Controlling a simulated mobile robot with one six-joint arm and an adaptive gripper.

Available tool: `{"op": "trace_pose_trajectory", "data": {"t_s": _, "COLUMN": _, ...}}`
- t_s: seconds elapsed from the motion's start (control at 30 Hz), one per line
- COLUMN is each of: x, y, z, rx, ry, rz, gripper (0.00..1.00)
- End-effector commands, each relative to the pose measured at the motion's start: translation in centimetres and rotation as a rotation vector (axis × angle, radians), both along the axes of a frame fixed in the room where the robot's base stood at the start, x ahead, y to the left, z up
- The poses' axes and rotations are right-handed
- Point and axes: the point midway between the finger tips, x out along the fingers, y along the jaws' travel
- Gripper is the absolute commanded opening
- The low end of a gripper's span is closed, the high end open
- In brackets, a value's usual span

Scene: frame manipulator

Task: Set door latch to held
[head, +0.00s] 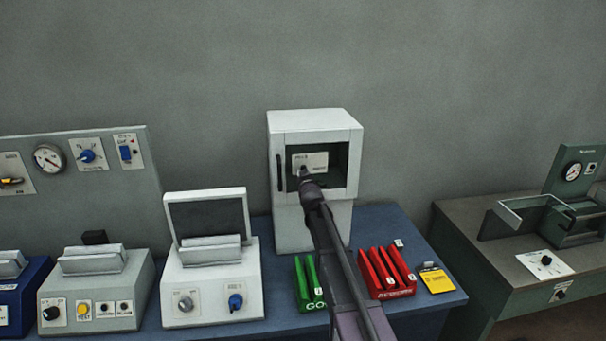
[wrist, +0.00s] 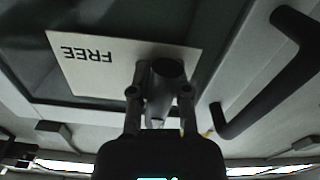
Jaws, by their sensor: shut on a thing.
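The door latch is a small knob or lever (wrist: 165,70) on a white label plate (head: 316,160), set in the recessed front of a white cabinet (head: 300,230). The plate also shows in the wrist view (wrist: 85,75), with the word FREE upside down at its left. My gripper (head: 304,178) reaches the latch from the front. In the wrist view my gripper (wrist: 160,98) is shut on the latch, a finger on each side. The fingers and my arm hide part of the latch and plate, and I cannot tell which way the latch points.
A dark bar handle (head: 279,173) runs down the cabinet's left edge; it shows close by in the wrist view (wrist: 265,75). Green (head: 303,281) and red (head: 380,271) racks stand on the blue table (head: 420,250), either side of my forearm. A white lidded device (head: 207,285) stands at left.

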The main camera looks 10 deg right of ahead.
Motion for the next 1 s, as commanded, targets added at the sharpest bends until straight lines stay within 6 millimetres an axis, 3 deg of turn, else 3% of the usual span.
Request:
{"op": "trace_pose_trajectory", "data": {"t_s": 0.27, "x": -0.1, "y": -0.1, "z": 0.0, "rx": -0.005, "ry": 0.002, "rz": -0.001, "gripper": 0.00}}
{"op": "trace_pose_trajectory", "data": {"t_s": 0.3, "x": -0.1, "y": -0.1, "z": 0.0, "rx": -0.005, "ry": 0.002, "rz": -0.001, "gripper": 0.32}}
{"op": "trace_pose_trajectory", "data": {"t_s": 0.4, "x": -0.1, "y": -0.1, "z": 0.0, "rx": -0.004, "ry": 0.002, "rz": -0.001, "gripper": 0.57}}
{"op": "trace_pose_trajectory", "data": {"t_s": 0.8, "x": -0.1, "y": -0.1, "z": 0.0, "rx": -0.003, "ry": 0.000, "rz": -0.001, "gripper": 0.57}}
{"op": "trace_pose_trajectory", "data": {"t_s": 1.0, "x": -1.2, "y": -0.1, "z": 0.0, "rx": -0.003, "ry": 0.000, "rz": -0.001, "gripper": 0.57}}
